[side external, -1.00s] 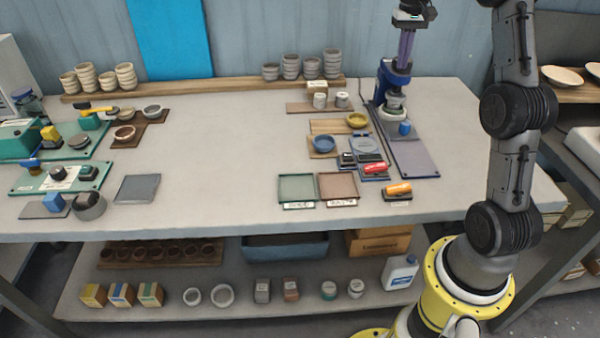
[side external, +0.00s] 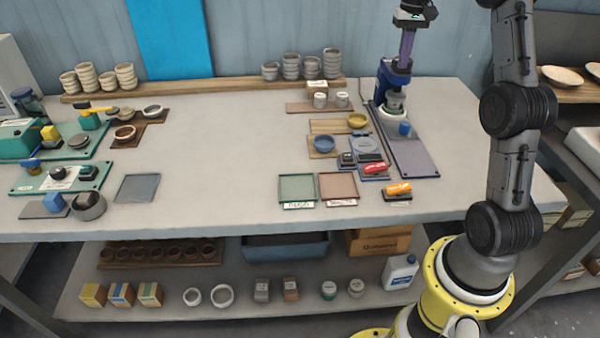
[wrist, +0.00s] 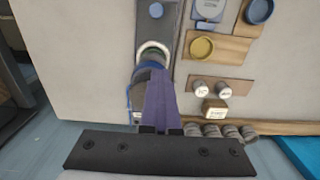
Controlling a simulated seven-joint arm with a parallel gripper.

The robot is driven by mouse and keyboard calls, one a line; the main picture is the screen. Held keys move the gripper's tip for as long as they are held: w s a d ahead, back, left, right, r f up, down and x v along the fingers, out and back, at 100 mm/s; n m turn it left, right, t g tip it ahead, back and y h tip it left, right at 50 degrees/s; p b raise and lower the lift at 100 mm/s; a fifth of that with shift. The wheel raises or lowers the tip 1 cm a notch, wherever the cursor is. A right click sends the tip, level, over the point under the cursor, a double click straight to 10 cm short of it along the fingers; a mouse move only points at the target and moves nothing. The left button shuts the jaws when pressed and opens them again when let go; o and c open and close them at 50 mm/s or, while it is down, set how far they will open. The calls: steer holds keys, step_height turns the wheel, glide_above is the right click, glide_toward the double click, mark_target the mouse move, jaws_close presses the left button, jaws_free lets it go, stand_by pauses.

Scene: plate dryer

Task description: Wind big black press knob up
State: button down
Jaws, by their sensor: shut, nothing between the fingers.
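The blue press (side external: 385,78) stands at the back right of the bench, on a long grey-purple base plate (side external: 415,160). A grey cup-like piece and a pale ring (side external: 393,113) sit under its head. My gripper (side external: 404,66) points down over the press head, with its long purple fingers shut and empty. In the wrist view, the shut fingers (wrist: 156,72) cover much of the press top, and the pale ring (wrist: 154,50) shows just beyond them. I cannot make out the big black press knob; the fingers may hide it. Whether they touch the press is unclear.
A blue knob (side external: 405,128) stands on the base plate. Left of it are a yellow bowl (side external: 357,120), a blue bowl (side external: 323,143) and stamps (side external: 375,168). A green device with a black knob (side external: 58,173) is far left.

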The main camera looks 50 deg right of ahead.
steer(key=shift+s+d, duration=0.15)
steer(key=shift+d, duration=0.05)
steer(key=shift+s+d, duration=0.2)
steer(key=shift+s, duration=0.1)
steer(key=shift+s+d, duration=0.45)
steer(key=shift+d, duration=0.3)
steer(key=shift+s, duration=0.1)
stand_by(0.3)
step_height(320, 180, up, 6)
steer(key=shift+s+a, duration=0.2)
steer(key=shift+s, duration=0.15)
stand_by(0.4)
